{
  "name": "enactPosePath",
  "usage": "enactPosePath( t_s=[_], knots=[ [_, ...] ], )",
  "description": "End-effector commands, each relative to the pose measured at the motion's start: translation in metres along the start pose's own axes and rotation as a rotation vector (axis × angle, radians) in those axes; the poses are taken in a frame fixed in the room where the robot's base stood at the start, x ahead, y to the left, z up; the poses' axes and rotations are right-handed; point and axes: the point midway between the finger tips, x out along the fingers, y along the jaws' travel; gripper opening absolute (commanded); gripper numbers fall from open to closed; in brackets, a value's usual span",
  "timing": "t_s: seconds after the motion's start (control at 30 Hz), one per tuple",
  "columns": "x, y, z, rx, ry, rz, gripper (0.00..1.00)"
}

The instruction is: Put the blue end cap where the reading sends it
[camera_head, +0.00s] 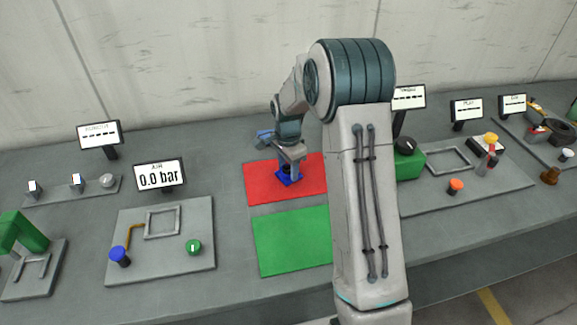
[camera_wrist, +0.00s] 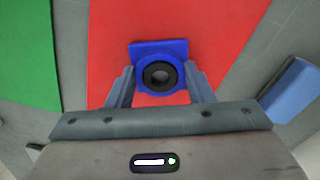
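The blue end cap (camera_head: 287,178) is a square blue piece with a dark ring opening; it is over the red mat (camera_head: 262,184), near its middle. In the wrist view the cap (camera_wrist: 158,52) sits between the two fingers of my gripper (camera_wrist: 159,72), which lie against its sides. My gripper (camera_head: 288,165) points down at the mat, shut on the cap. Whether the cap rests on the mat or hangs just above it is hard to tell. The green mat (camera_head: 290,240) lies in front of the red one and is bare where visible. The air display (camera_head: 159,176) reads 0.0 bar.
Left of the mats, a grey panel (camera_head: 150,260) carries a blue knob (camera_head: 119,255) and a green button (camera_head: 193,247). Other displays show dashes, such as the far-left one (camera_head: 99,134). A green box with black knob (camera_head: 408,160) stands right of my arm.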

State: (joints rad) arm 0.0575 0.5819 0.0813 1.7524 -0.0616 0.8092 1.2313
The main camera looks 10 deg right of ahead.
Motion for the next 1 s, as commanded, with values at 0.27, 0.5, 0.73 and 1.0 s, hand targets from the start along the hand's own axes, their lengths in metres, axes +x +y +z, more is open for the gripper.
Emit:
enactPosePath(
  t_s=[0.27, 0.5, 0.73, 1.0],
  knots=[
    [0.0, 0.0, 0.0, 0.0, 0.0, 0.0, 0.69],
    [-0.01, -0.001, 0.0, 0.0, 0.001, -0.002, 0.69],
    [-0.056, -0.001, 0.0, -0.001, 0.002, -0.005, 0.69],
    [-0.107, -0.001, 0.0, 0.0, 0.001, -0.003, 0.69]
  ],
)
